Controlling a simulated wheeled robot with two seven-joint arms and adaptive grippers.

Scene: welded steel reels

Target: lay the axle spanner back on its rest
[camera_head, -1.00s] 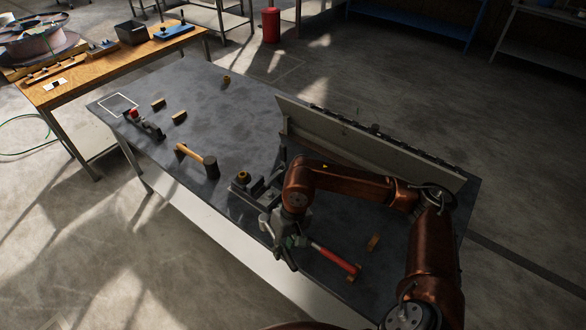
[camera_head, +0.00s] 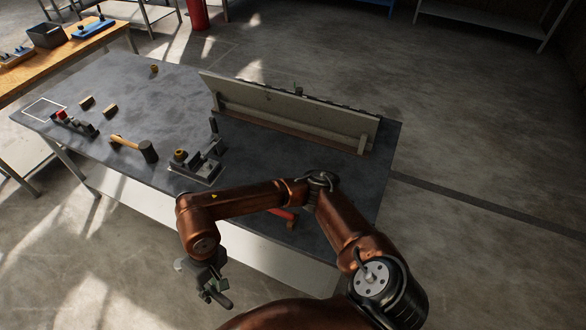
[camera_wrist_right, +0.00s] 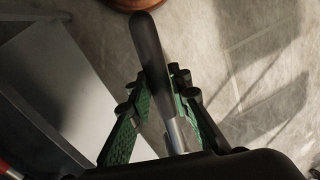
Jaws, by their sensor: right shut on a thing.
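My right gripper (camera_head: 207,284) hangs in front of the bench, past its front edge and over the floor. It is shut on a tool with a black grip and a steel shaft, which I take for the axle spanner (camera_head: 225,302). In the right wrist view, the spanner (camera_wrist_right: 150,50) stands between the green-lined fingers (camera_wrist_right: 158,88); its far end is hidden by the wrist. Two small wooden blocks (camera_head: 110,111) stand apart on the left of the bench, with nothing across them; I cannot tell if they are the rest. My left gripper is out of view.
The dark bench (camera_head: 180,90) carries a mallet (camera_head: 132,146), a steel fixture (camera_head: 198,165) and a long upright grey panel (camera_head: 290,108). A red-handled tool (camera_head: 287,214) lies partly behind my right arm. The bench's back left is mostly clear.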

